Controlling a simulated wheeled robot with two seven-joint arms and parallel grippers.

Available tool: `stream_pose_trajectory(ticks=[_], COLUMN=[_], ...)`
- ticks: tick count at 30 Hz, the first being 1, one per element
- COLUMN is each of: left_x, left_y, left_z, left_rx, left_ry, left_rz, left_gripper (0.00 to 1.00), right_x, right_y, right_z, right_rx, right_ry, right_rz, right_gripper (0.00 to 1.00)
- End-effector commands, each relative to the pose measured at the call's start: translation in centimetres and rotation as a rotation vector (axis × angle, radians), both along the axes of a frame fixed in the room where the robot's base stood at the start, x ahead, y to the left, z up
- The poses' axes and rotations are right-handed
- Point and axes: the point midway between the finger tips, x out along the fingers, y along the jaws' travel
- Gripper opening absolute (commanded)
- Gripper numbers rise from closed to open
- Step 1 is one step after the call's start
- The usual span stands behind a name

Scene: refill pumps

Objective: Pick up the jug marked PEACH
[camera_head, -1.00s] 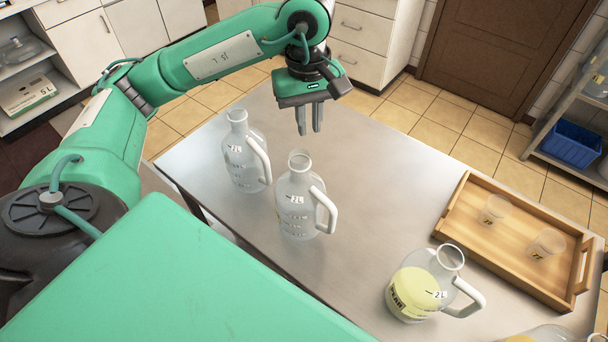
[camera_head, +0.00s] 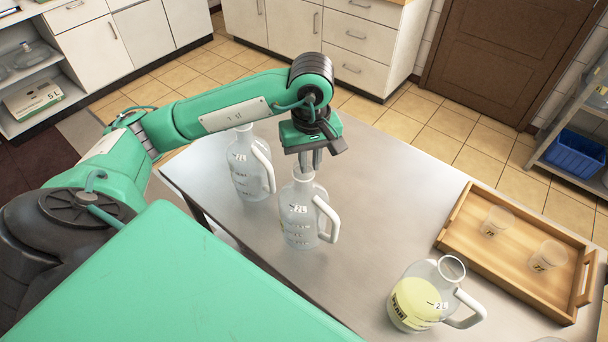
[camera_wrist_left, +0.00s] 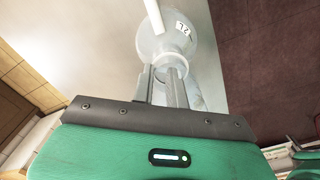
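Two clear, empty-looking jugs stand upright on the metal table in the head view: a rear one (camera_head: 249,176) and a middle one (camera_head: 299,222). I cannot read PEACH on any jug. My left gripper (camera_head: 311,160) points down at the middle jug's mouth, fingers apart. In the left wrist view, the fingers (camera_wrist_left: 162,86) line up with a jug's neck, and its shoulder (camera_wrist_left: 158,45) shows beyond. I cannot tell whether they touch. My right gripper is out of view.
A wooden tray (camera_head: 470,262) with two small clear cups (camera_head: 496,222) (camera_head: 546,256) lies at the table's right. The table (camera_head: 395,190) is bare between the middle jug and the tray. A blue bin (camera_head: 575,154) sits on a shelf beyond.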

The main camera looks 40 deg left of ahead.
Motion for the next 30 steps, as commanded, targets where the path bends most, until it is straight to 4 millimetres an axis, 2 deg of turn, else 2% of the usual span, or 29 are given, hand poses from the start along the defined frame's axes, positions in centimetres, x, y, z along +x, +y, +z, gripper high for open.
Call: stream_pose_trajectory(ticks=[9,15,23,26,30], left_x=[0.1,0.1,0.2,0.2,0.2], left_y=[-0.3,-0.3,-0.3,-0.3,-0.3], left_z=[-2.8,-4.8,-5.1,-5.1,-5.1], left_rx=[-0.001,-0.001,-0.001,-0.001,-0.001], left_ry=[0.006,0.003,0.001,0.001,0.001], left_rz=[0.000,-0.001,0.000,0.000,0.000], left_gripper=[0.15,0.15,0.15,0.00,0.00], right_x=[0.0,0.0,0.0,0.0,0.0], right_y=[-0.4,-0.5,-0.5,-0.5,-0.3], right_z=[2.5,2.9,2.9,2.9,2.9], right_rx=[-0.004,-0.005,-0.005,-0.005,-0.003], right_ry=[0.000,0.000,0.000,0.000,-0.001], right_rz=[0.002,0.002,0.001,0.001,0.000], right_gripper=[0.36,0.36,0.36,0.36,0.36])
